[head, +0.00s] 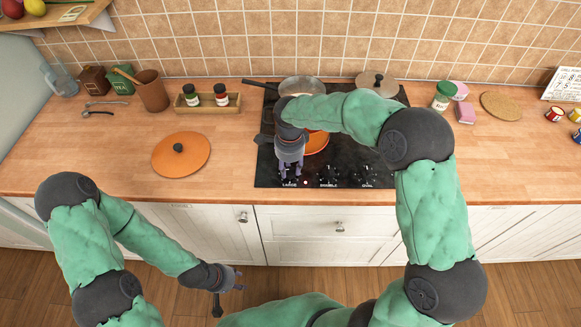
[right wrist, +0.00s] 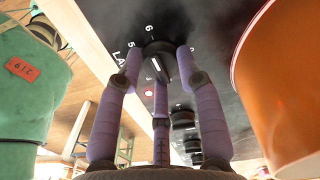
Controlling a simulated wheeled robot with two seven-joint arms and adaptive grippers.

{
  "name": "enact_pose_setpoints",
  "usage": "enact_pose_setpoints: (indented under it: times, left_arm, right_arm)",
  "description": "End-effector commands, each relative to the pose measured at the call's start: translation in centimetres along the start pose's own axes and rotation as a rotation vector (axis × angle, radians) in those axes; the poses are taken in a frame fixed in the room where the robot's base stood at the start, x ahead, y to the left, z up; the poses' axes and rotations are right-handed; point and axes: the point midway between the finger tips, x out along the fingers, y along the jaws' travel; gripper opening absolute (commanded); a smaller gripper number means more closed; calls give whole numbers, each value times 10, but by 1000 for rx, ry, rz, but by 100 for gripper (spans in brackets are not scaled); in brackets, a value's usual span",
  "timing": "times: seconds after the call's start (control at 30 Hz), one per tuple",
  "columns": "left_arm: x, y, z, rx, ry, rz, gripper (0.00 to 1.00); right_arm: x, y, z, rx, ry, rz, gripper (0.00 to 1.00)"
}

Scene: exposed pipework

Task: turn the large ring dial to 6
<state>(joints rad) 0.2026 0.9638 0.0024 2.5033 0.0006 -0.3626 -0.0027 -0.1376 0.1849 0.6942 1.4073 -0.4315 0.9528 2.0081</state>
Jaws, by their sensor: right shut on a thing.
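The large ring dial (right wrist: 160,60) is a dark knob with a white line on its grip, at the front left of the black hob. In the right wrist view the printed numbers 5 and 6 show at its upper left edge; I cannot tell exactly which number the line meets. My right gripper (right wrist: 158,62) has its purple fingers shut around this dial. In the head view the right gripper (head: 290,170) hides the dial, with the LARGE label just below. My left gripper (head: 230,283) is open and empty, low in front of the cabinets, away from the hob.
An orange pot (right wrist: 289,80) stands on the hob close beside my right gripper. More dials (head: 329,173) line the hob's front edge to the right. A steel pan (head: 301,86) stands behind. An orange lid (head: 181,153) lies on the counter to the left, with free wood around it.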

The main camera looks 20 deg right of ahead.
Motion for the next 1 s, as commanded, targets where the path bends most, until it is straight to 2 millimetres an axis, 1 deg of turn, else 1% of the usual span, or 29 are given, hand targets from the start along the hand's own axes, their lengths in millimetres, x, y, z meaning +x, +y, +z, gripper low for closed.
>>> enact_pose_setpoints:
  times: [0.03, 0.6, 0.63, 0.7, 1.0]
  left_arm:
    - [0, 0, 0, 0, 0, 0, 40]
    - [1, 0, 0, 0, 0, 0, 40]
    - [1, 0, 0, 0, 0, 0, 40]
    - [1, 0, 0, 0, 0, 0, 40]
    - [1, 0, 0, 0, 0, 0, 40]
  right_arm:
    - [1, 0, 4, 12, -6, 0, 4]
    - [1, 0, 4, 40, -7, -2, 4]
    - [1, 0, 4, 40, -7, -2, 42]
    - [1, 0, 4, 40, -7, -2, 60]
    - [0, 0, 2, 41, -3, -2, 60]
